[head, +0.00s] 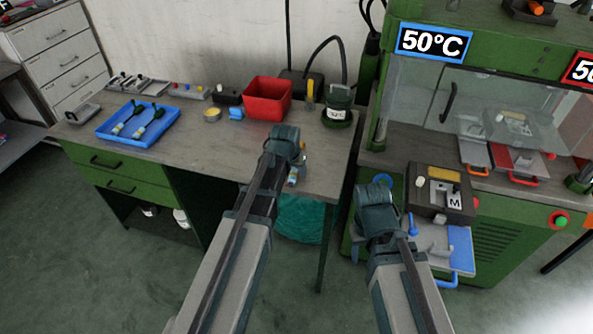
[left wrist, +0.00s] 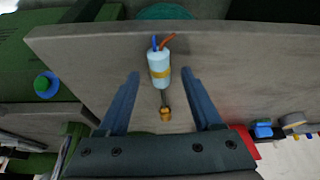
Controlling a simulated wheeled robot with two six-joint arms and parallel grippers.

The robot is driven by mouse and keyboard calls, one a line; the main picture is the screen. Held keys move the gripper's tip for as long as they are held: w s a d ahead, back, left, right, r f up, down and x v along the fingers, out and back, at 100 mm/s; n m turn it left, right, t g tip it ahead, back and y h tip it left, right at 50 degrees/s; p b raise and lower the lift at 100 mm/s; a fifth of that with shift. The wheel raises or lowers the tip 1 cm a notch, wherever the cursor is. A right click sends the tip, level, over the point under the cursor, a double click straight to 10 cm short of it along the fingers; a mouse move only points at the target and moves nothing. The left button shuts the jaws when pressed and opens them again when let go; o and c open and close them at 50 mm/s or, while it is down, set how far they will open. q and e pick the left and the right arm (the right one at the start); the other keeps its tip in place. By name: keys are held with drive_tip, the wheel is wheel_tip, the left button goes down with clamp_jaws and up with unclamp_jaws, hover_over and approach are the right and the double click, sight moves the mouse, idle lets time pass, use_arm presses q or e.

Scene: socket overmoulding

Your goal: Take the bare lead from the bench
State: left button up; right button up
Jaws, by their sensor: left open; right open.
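The bare lead (left wrist: 159,68) lies on the bench (left wrist: 90,50) in the left wrist view. My left gripper (left wrist: 160,74) is open, with one finger on each side of the lead and a gap to both. In the head view my left gripper (head: 286,142) is over the right part of the bench and hides much of the lead (head: 293,177). My right gripper (head: 375,192) is open and empty before the press.
A blue tray (head: 103,131) on the bench holds two leads with dark ends. A red bin (head: 267,98), a dark green pot (head: 338,107) and small items stand towards the back. The bench front is clear.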

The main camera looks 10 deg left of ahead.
use_arm(q)
drive_tip(key=shift+w+f, duration=0.15)
drive_tip(key=shift+f, duration=0.4)
drive_tip(key=shift+r, duration=0.1)
use_arm(e)
drive_tip(key=shift+f, duration=0.45)
use_arm(q)
drive_tip(key=shift+c, duration=0.2)
clamp_jaws()
wheel_tip(320, 180, up, 4)
drive_tip(key=p, duration=0.3)
drive_tip(key=shift+f, duration=0.25)
drive_tip(key=shift+s+d+r+p, duration=0.15)
drive_tip(key=shift+s+r+p, duration=0.15)
drive_tip(key=shift+p, duration=0.15)
drive_tip(key=s+d, duration=1)
drive_tip(key=d, duration=0.1)
drive_tip(key=shift+d+r+p, duration=0.25)
drive_tip(key=shift+r+p, duration=0.2)
use_arm(e)
wheel_tip(320, 180, up, 5)
drive_tip(key=shift+r, duration=0.1)
